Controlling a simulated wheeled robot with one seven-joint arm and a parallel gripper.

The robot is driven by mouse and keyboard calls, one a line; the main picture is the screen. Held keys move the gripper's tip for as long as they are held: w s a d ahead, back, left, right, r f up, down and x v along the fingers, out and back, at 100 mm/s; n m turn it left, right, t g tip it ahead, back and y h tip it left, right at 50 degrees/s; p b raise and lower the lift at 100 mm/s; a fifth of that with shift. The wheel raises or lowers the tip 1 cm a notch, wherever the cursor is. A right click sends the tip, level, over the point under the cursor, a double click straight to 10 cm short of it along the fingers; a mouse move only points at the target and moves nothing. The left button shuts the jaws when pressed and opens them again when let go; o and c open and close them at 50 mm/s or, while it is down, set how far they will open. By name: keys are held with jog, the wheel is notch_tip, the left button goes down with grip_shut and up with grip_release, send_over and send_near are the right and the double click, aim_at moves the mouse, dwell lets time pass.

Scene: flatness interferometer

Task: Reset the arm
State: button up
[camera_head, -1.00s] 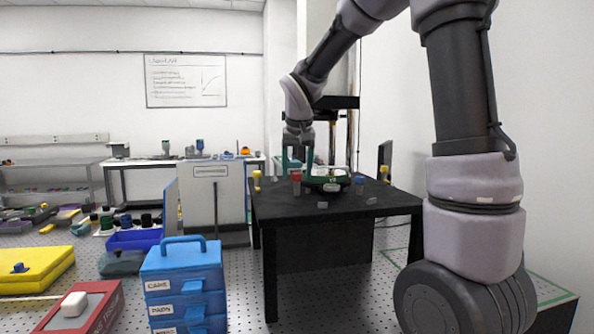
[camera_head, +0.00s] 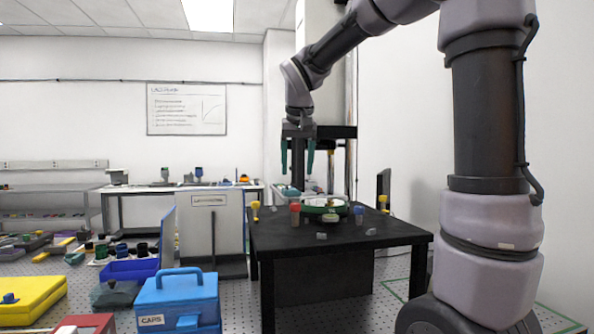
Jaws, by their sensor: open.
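My gripper (camera_head: 298,168) hangs above the back part of the black table (camera_head: 330,255), its two green fingers pointing down and apart. A round green-rimmed piece (camera_head: 325,207) lies on the table below and to the right of the gripper. My arm reaches over from the right side of the view.
Around the round piece stand a red-topped part (camera_head: 295,213), a blue-topped part (camera_head: 359,214) and yellow parts (camera_head: 255,209). A white cabinet (camera_head: 215,230) is left of the table.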

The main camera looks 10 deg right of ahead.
jog(key=s+d+f+m+t+y, duration=0.1)
jog(key=s+d+f, duration=0.1)
jog(key=s, duration=0.8)
jog(key=s+d+f+m+t+y, duration=0.1)
jog(key=s+d, duration=0.3)
jog(key=s, duration=0.7)
jog(key=shift+d+f+m+t+y, duration=0.15)
jog(key=shift+f+m+t+y, duration=0.15)
jog(key=shift+f, duration=0.5)
jog(key=shift+d, duration=0.1)
